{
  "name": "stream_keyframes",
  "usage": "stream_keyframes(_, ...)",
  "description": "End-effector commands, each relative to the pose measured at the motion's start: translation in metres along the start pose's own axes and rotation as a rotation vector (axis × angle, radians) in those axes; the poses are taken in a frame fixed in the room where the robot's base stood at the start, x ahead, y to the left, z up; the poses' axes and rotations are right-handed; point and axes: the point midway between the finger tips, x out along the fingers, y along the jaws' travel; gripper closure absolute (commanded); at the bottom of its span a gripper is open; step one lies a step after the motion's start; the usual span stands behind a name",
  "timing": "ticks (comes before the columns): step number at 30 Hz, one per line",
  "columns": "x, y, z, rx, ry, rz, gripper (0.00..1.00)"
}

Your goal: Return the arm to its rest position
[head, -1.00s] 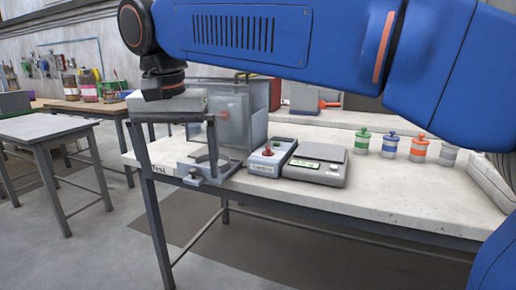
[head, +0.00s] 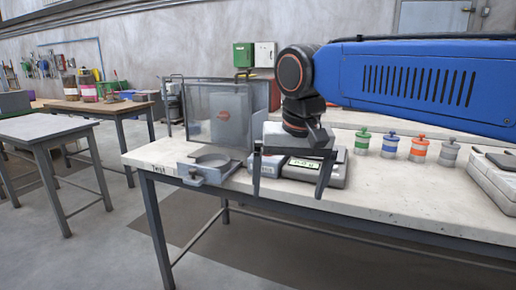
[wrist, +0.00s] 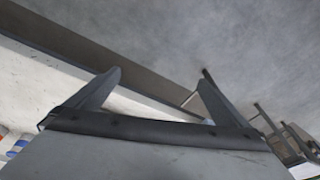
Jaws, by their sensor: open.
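My gripper (head: 289,178) hangs with its fingers down in front of the scale on the workbench, in the head view. Its two fingers are spread apart with nothing between them. In the wrist view my gripper (wrist: 152,92) is also open and empty, with the bench edge and grey floor beyond the fingers. My blue arm comes in from the right of the head view, and its wrist and gripper hide part of the scale (head: 335,172).
The workbench (head: 400,200) carries a clear-walled box (head: 217,112), a grey clamp-like holder (head: 207,165) and several lidded jars, including a green one (head: 362,143). A grey tray (head: 495,180) is at the right end. A smaller table (head: 45,127) stands left, with open floor between.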

Motion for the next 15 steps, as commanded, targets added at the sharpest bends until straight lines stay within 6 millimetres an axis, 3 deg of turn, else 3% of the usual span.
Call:
stream_keyframes(1, 0.006, 0.022, 0.006, 0.009, 0.01, -0.001, 0.0)
stream_keyframes(6, 0.031, 0.082, 0.032, 0.007, 0.045, -0.003, 0.0)
stream_keyframes(15, 0.083, 0.169, 0.096, 0.007, 0.116, 0.013, 0.0)
